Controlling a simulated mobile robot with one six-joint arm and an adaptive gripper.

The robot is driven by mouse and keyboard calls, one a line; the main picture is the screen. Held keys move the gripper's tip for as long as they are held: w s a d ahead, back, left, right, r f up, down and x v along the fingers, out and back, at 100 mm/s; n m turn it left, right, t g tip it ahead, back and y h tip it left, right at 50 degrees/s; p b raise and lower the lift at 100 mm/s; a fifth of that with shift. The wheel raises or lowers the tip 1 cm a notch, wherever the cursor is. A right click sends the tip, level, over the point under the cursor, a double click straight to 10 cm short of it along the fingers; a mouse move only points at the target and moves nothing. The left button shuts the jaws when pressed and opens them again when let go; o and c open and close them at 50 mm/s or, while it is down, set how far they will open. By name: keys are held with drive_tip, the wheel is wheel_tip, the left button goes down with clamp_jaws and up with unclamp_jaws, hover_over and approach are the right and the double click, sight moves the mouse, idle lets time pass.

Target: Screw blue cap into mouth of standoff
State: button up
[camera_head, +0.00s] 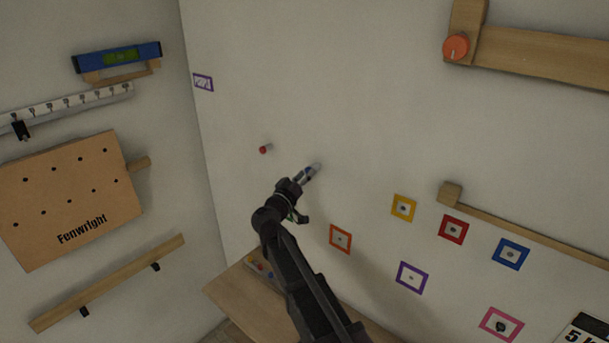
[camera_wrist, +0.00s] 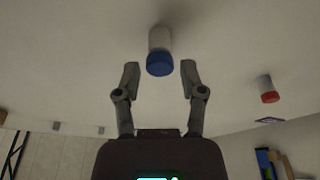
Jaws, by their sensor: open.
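The blue cap (camera_wrist: 160,64) sits at the end of a pale cylindrical standoff (camera_wrist: 160,38) that stands out from the wall. The cap covers the standoff's mouth; I cannot tell how deeply it is seated. My gripper (camera_wrist: 160,76) is open, with one finger on each side of and slightly short of the cap, and no contact shows. In the head view my gripper (camera_head: 303,177) is at the wall beside the standoff (camera_head: 315,167), and it partly hides the cap.
A second standoff with a red cap (camera_wrist: 270,97) stands to the right in the wrist view; it also shows in the head view (camera_head: 264,149). Coloured square frames (camera_head: 403,208) are on the wall to the lower right. A wooden table (camera_head: 232,290) with a small tray is below. The wall around the standoff is clear.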

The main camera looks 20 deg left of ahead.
drive_tip(key=shift+n+y+p, duration=0.4)
drive_tip(key=shift+n+y, duration=0.1)
drive_tip(key=shift+n, duration=1.6)
clamp_jaws()
drive_tip(key=m+h, duration=0.1)
drive_tip(key=m, duration=0.2)
drive_tip(key=m+b, duration=0.1)
drive_tip(key=m, duration=0.2)
drive_tip(key=shift+h, duration=0.4)
drive_tip(key=shift+m, duration=0.4)
